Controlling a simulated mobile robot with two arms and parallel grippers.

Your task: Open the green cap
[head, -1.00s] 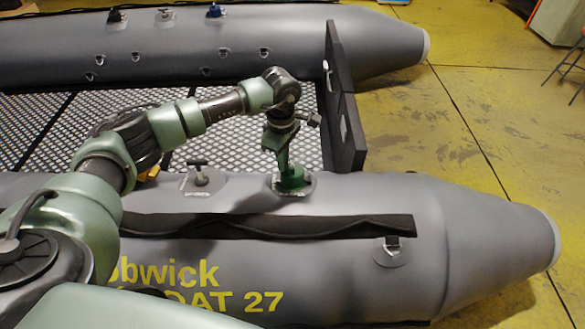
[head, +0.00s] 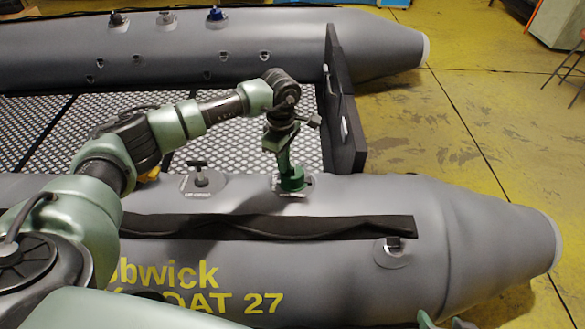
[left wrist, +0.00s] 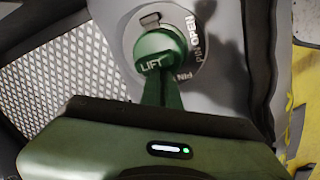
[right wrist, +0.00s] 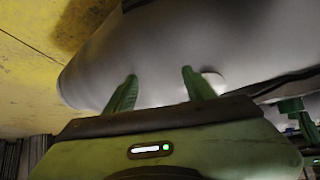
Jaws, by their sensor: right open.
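The green cap (head: 291,178) sits on a light round plate on top of the near grey boat tube (head: 480,225). In the left wrist view the green cap (left wrist: 157,45) shows the word LIFT, and lettering including OPEN is on the plate around it. My left gripper (head: 284,166) points down onto the cap; its fingers (left wrist: 160,85) are close together at the cap and look shut on it. My right gripper (head: 444,321) shows only its fingertips at the bottom edge in the head view. In the right wrist view the right gripper (right wrist: 158,85) is open and empty, with the grey tube beyond.
A black valve (head: 200,176) stands on the same tube, left of the green cap. A dark transom board (head: 347,110) rises behind the cap. A blue cap (head: 215,16) and other valves are on the far tube. Yellow floor (head: 480,110) lies open at the right.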

